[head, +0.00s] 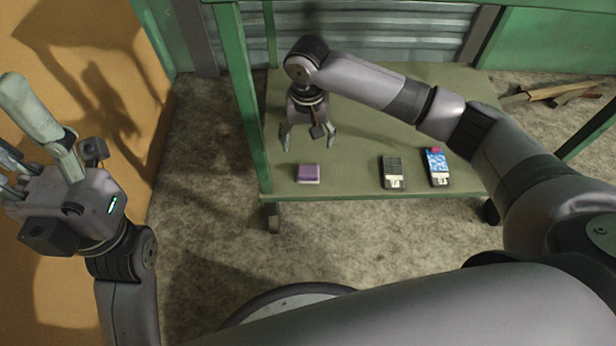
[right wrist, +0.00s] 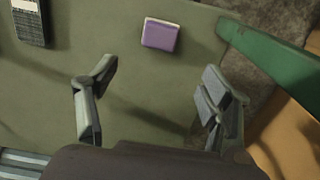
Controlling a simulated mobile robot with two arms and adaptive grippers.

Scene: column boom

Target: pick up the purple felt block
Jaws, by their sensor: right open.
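The purple felt block (head: 308,172) lies near the front left edge of the green table, with a pale layer along its lower side. It also shows in the right wrist view (right wrist: 160,35), ahead of the fingers and apart from them. My right gripper (head: 308,140) is open and empty above the table, a little behind the block in the head view. In the right wrist view its two fingers (right wrist: 152,90) are spread wide with bare table between them. My left gripper (head: 40,140) is raised at the left, away from the table, its fingers apart and empty.
A grey-black device (head: 393,172) and a device with a blue screen (head: 437,167) lie to the right of the block on the green table (head: 350,186). A green post (head: 243,95) stands at the table's left side. Wood scraps (head: 555,93) lie at the right.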

